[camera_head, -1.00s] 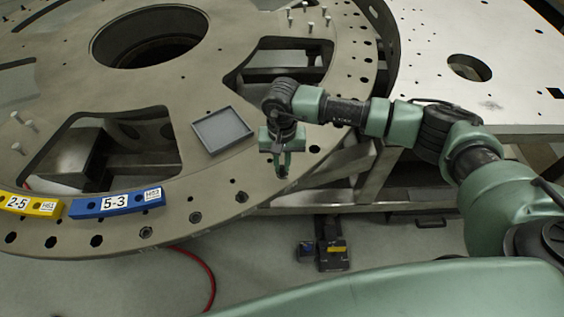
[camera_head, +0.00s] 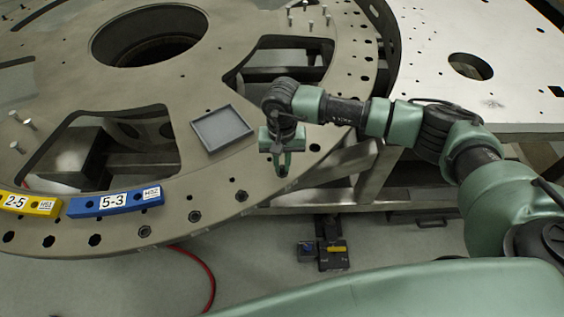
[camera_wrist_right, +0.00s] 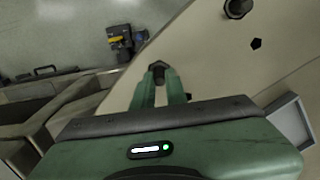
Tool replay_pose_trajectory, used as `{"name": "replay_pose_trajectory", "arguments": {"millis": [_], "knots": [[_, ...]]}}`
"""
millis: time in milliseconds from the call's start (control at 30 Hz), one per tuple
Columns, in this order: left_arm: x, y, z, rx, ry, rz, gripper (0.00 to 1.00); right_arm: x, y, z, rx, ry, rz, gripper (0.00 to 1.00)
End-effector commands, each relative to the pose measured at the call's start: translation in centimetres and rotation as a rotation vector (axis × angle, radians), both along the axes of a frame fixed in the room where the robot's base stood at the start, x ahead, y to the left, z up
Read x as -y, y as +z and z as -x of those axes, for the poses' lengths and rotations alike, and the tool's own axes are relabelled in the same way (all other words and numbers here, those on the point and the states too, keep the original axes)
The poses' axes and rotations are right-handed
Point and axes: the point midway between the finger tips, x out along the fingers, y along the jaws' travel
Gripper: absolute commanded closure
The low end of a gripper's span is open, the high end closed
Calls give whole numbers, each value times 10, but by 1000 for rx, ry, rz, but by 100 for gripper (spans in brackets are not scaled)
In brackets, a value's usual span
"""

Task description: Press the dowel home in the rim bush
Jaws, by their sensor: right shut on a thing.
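My right gripper (camera_head: 283,172) points down at the near right rim of the large turret plate (camera_head: 225,175). It also shows in the wrist view (camera_wrist_right: 161,77), its two green fingers close together at the rim. A dark, hex-shaped bush (camera_wrist_right: 157,65) shows at the fingertips. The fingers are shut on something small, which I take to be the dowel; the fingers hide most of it. I cannot tell how deep it sits in the bush. My left gripper is not in view.
An empty grey tray (camera_head: 223,129) lies on the plate left of the gripper. A blue block marked 5-3 (camera_head: 115,202) and a yellow block marked 2-5 (camera_head: 28,204) lie along the rim. Several pins (camera_head: 310,20) stand at the back. Large cut-outs open through the plate.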

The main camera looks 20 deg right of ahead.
Motion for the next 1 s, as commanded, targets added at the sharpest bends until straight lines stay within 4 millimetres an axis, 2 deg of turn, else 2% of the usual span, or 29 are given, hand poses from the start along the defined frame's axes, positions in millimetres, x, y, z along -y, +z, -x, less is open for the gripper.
{"name": "replay_pose_trajectory", "arguments": {"millis": [1000], "knots": [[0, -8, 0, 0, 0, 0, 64, 0, -8, 2, -5, 0, 2, 100]]}}
